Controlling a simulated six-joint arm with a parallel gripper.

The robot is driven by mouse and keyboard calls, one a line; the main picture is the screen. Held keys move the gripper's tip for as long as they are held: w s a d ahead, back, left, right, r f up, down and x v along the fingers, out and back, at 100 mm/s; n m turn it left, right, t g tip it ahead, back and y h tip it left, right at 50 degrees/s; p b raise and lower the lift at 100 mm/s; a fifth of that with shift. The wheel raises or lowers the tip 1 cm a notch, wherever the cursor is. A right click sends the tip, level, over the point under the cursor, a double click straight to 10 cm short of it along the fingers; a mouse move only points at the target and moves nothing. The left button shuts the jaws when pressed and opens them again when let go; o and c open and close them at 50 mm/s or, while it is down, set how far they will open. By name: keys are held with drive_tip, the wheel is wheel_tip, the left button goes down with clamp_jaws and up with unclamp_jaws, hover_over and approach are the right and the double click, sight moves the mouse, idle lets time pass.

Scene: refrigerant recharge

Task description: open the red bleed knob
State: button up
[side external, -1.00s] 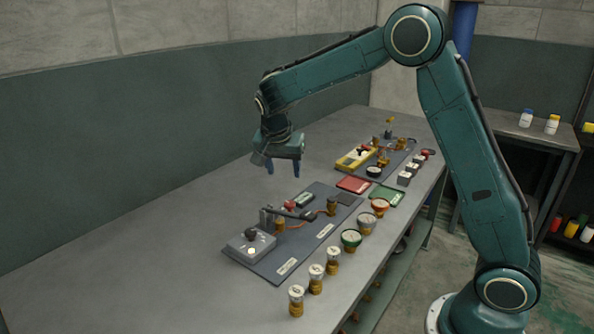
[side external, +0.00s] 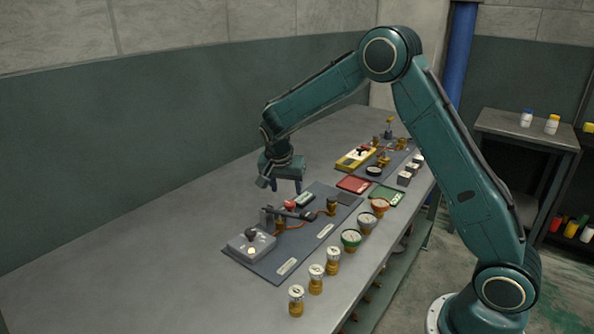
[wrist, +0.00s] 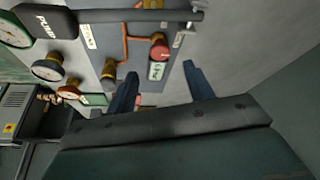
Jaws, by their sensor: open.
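The red bleed knob (side external: 290,204) sits on the near grey panel (side external: 262,262), by the black-handled bar. In the wrist view the knob (wrist: 159,46) is round and red on a brass fitting, with a small pale label plate (wrist: 156,71) next to it. My gripper (side external: 285,188) is open and empty, pointing down, just above and behind the knob in the side view. In the wrist view the two blue fingers (wrist: 160,74) are spread apart, and the knob shows beyond their tips, roughly between them. I see no contact with the knob.
A black bar (side external: 298,214) runs close to the knob; its black end reads "PUMP" (wrist: 45,21) in the wrist view. A grey box (side external: 250,245) and several gauges, such as the green one (side external: 350,239), stand nearby. The table is clear at left (side external: 130,265).

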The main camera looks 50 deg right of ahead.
sight(289, 203)
drive_tip(key=shift+x, duration=3.35)
drive_tip(key=shift+c, duration=0.2)
drive_tip(key=c, duration=0.9)
